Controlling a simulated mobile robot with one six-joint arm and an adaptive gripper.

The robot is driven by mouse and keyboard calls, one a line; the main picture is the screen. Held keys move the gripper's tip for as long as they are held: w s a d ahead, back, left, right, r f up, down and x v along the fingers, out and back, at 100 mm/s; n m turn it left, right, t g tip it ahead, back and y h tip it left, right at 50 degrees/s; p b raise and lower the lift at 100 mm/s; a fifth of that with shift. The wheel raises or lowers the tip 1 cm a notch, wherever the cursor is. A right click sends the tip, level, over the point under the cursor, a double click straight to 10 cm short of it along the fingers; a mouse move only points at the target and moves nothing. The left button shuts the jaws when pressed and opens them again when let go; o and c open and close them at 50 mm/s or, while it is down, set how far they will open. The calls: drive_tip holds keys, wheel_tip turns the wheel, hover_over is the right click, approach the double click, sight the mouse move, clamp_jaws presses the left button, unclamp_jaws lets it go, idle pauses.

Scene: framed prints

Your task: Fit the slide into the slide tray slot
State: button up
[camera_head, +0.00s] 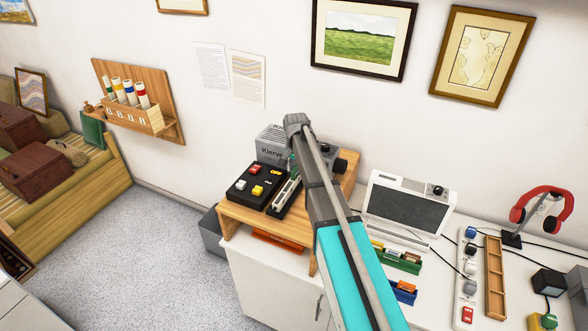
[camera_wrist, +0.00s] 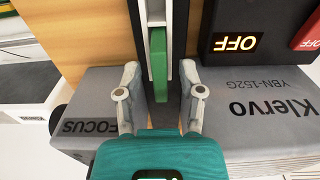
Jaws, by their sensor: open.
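A thin green slide (camera_wrist: 158,65) stands edge-on in the wrist view, in line with the pale-edged slide tray (camera_wrist: 182,25). It appears to sit in the tray's channel; I cannot tell how deep. My gripper (camera_wrist: 160,95) is open, its two grey fingers on either side of the slide's near end with gaps between. In the head view the slide tray (camera_head: 286,192) lies on a wooden stand beside a black button panel, partly covered by my arm. A bit of green (camera_head: 291,165) shows there beside my arm. My gripper's fingers are hidden in the head view.
The grey Klervo projector (camera_head: 268,146) stands right behind the tray. The black button panel (camera_head: 258,185) is close on the left. A screen viewer (camera_head: 410,206), green slide holder (camera_head: 402,262), blue holder (camera_head: 404,290), wooden tray (camera_head: 494,278) and red headphones (camera_head: 538,208) occupy the desk's right.

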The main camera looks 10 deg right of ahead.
sight(296, 168)
wheel_tip(296, 168, up, 12)
drive_tip(key=p, duration=1.2)
idle(0.7)
drive_tip(key=s+n, duration=0.7)
drive_tip(key=s, duration=2.2)
drive_tip(key=shift+s+a, duration=0.15)
drive_tip(key=shift+a, duration=0.1)
wheel_tip(296, 168, down, 13)
drive_tip(key=b, duration=1.3)
drive_tip(key=shift+f+b, duration=0.2)
drive_tip(key=shift+b, duration=0.1)
